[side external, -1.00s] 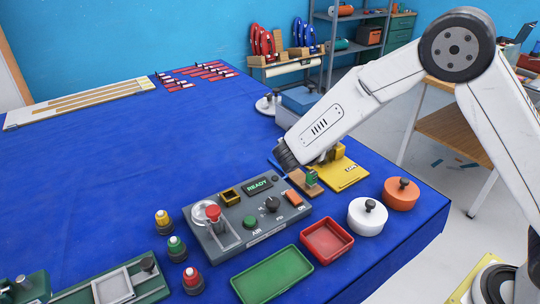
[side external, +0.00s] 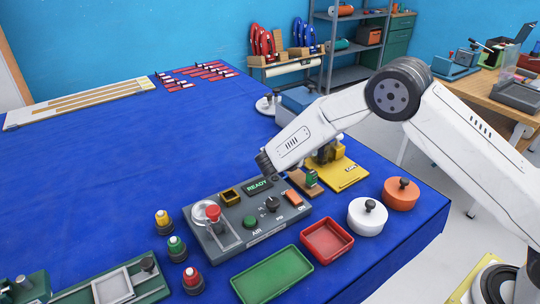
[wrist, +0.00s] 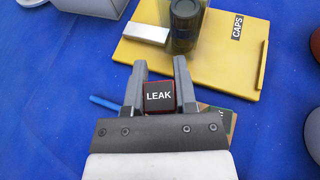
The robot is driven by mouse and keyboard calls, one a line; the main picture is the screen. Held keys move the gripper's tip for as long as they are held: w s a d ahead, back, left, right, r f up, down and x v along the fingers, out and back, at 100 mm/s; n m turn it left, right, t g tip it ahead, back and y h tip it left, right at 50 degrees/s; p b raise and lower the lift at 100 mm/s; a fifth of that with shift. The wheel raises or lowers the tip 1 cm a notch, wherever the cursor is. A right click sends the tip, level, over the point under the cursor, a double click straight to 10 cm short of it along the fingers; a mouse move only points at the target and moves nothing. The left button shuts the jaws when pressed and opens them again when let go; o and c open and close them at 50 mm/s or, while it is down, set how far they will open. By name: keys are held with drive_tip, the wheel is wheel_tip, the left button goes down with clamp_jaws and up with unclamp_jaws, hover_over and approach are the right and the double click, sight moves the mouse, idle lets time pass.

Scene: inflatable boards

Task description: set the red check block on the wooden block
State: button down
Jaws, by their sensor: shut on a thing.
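In the wrist view my gripper (wrist: 160,64) is shut on a dark block with red edges marked LEAK (wrist: 159,97), the red check block. A brown and green piece, probably the wooden block with a green part on it (wrist: 222,116), shows partly beside the right finger; the rest is behind the gripper. In the side view the wooden block (side external: 303,187) lies in front of my wrist link, with a small green piece (side external: 311,177) on it. My fingers and the held block are hidden behind that link there. I cannot tell their height above the cloth.
A yellow board marked CAPS (wrist: 218,72) with a dark jar (wrist: 184,22) lies just beyond the fingers. A blue pen (wrist: 106,102) is at left. A control box (side external: 248,212), red tray (side external: 327,238) and white pot (side external: 367,216) stand nearer the side camera.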

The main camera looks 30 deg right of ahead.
sight(299, 171)
drive_tip(key=shift+w+f, duration=0.3)
drive_tip(key=shift+f, duration=1.5)
drive_tip(key=shift+f, duration=0.1)
drive_tip(key=shift+c, duration=2)
unclamp_jaws()
drive_tip(key=shift+s+a+r, duration=0.2)
drive_tip(key=shift+a+r, duration=0.1)
drive_tip(key=shift+a, duration=0.1)
drive_tip(key=v, duration=1.1)
